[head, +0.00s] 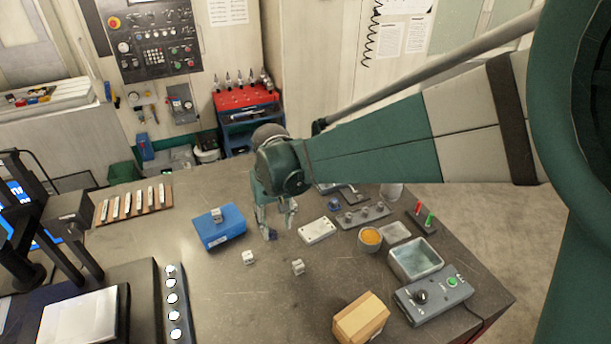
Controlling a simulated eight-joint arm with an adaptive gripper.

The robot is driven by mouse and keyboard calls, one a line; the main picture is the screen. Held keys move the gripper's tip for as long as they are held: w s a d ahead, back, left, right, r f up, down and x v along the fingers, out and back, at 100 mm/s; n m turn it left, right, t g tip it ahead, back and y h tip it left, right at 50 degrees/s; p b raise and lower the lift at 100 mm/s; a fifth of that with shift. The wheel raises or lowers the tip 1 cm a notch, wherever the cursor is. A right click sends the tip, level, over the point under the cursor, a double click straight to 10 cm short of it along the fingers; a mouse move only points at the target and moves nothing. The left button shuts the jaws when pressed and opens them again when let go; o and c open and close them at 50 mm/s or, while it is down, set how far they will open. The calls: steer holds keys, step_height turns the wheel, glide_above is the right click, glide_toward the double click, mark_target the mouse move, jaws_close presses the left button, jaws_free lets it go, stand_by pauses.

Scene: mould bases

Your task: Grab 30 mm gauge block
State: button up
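Three small pale blocks are in the head view, and I cannot read any size on them. One block (248,257) lies on the grey bench, and another block (298,267) lies to its right. A third block (216,214) sits on top of a blue box (220,230). I cannot tell which one is the 30 mm gauge block. My gripper (280,225) points down over the bench, right of the blue box and behind the two loose blocks. Its fingers are spread apart, with nothing visible between them.
A white slab (317,230) and a strip with several knobs (364,215) lie right of my gripper. An orange-filled cup (370,238), a grey tray (416,260), a control box (434,294) and a wooden block (361,318) stand farther right. Bare bench surrounds the loose blocks.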

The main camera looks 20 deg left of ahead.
steer(key=n, duration=0.1)
glide_above(247, 255)
steer(key=shift+g+h, duration=0.3)
steer(key=shift+h, duration=0.1)
step_height(247, 255, down, 7)
steer(key=shift+a+r, duration=0.1)
steer(key=shift+r, duration=0.1)
steer(key=shift+f, duration=0.1)
steer(key=shift+f, duration=1.2)
steer(key=shift+f, duration=0.15)
steer(key=shift+f+p, duration=0.3)
steer(key=shift+f, duration=2.15)
steer(key=c, duration=1)
steer(key=shift+r, duration=0.1)
steer(key=shift+c, duration=0.2)
